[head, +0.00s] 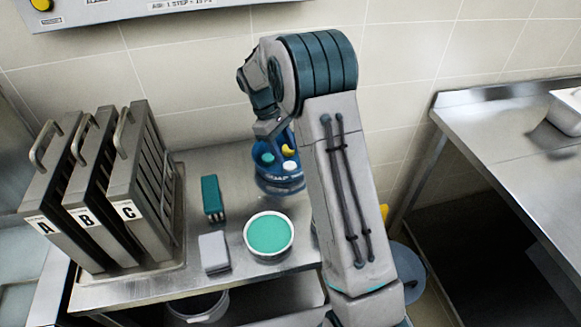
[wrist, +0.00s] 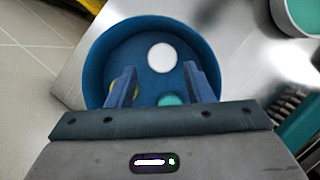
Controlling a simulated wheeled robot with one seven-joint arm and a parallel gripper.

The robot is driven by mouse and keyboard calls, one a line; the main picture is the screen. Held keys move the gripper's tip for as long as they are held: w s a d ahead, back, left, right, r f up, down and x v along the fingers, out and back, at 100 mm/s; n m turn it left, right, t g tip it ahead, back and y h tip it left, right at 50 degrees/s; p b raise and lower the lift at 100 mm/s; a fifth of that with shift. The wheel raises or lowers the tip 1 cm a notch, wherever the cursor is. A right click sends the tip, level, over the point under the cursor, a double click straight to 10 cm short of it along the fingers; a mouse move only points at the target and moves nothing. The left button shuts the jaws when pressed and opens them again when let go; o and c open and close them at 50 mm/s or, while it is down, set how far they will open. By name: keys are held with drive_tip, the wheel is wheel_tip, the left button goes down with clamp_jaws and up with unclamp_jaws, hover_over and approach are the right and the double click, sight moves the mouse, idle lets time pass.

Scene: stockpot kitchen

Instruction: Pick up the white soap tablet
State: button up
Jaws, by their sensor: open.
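The white soap tablet (wrist: 162,57) is a round white disc inside a round blue tub (wrist: 95,60). It also shows in the head view (head: 290,165), in the blue tub (head: 280,186) on the steel counter. My gripper (wrist: 160,70) is open and empty above the tub. In the wrist view its fingers stand to the left and right, with the white tablet between and slightly beyond the tips. A teal tablet (wrist: 170,99) and a yellow piece (head: 288,150) lie in the same tub. The fingers and palm partly hide them in the wrist view.
A white tub with green contents (head: 269,233), a grey block (head: 214,251) and a teal brush-like item (head: 211,196) stand left of the blue tub. Upright racks marked A, B, C (head: 100,190) stand farther left. A tiled wall is behind.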

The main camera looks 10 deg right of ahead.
sight(290, 165)
drive_tip(key=x, duration=0.5)
drive_tip(key=shift+a+p, duration=0.15)
drive_tip(key=shift+p, duration=0.25)
drive_tip(key=c, duration=0.8)
drive_tip(key=shift+o, duration=0.2)
